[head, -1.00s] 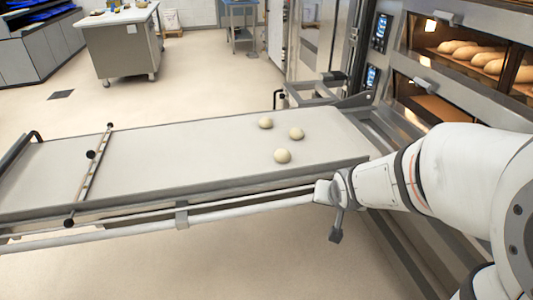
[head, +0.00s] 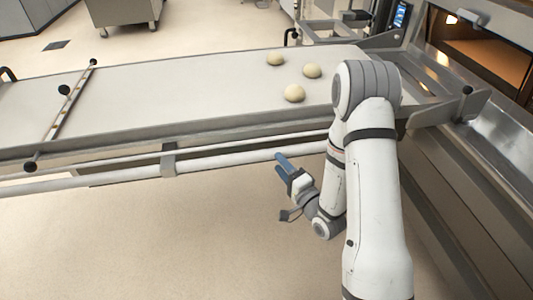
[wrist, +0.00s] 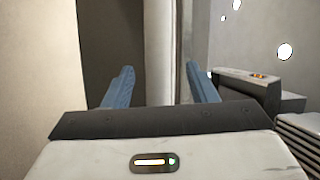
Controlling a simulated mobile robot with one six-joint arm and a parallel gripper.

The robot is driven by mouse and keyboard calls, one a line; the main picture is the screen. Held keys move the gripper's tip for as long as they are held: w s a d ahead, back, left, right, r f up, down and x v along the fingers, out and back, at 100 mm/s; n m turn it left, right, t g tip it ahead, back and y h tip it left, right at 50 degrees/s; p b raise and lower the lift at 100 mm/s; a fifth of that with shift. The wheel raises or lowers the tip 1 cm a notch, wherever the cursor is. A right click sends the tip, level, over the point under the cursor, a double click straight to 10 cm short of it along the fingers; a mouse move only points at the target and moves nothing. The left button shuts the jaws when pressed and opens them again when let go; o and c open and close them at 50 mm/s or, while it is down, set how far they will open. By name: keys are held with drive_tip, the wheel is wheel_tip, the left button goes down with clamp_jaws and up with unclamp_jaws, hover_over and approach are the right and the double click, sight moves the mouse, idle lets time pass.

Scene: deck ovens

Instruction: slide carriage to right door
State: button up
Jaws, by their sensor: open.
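The carriage is a long flat loader deck (head: 190,88) with a pale top, running from the left edge toward the ovens. A white rail (head: 110,178) runs along its front side below the deck. My gripper (head: 284,162), with blue fingers, is at the front of the carriage just below the rail, pointing up and left. In the wrist view my gripper (wrist: 160,78) is open and empty. A pale bar (wrist: 161,50) stands upright ahead, between the fingertips and close to the right one. I cannot tell whether the fingers straddle it.
Several dough balls, one of them here (head: 294,93), lie on the deck's right part. A dark-knobbed crossbar (head: 62,112) spans its left part. Steel oven framing (head: 500,130) stands close at right. The floor (head: 180,245) in front of the carriage is clear.

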sight(267, 150)
drive_tip(key=shift+m+t, duration=0.3)
drive_tip(key=x, duration=0.3)
drive_tip(key=b+x, duration=0.1)
drive_tip(key=x, duration=0.3)
drive_tip(key=shift+w+a+f, duration=0.15)
drive_tip(key=shift+w+a, duration=0.05)
drive_tip(key=shift+a, duration=0.1)
drive_tip(key=shift+c, duration=0.4)
clamp_jaws()
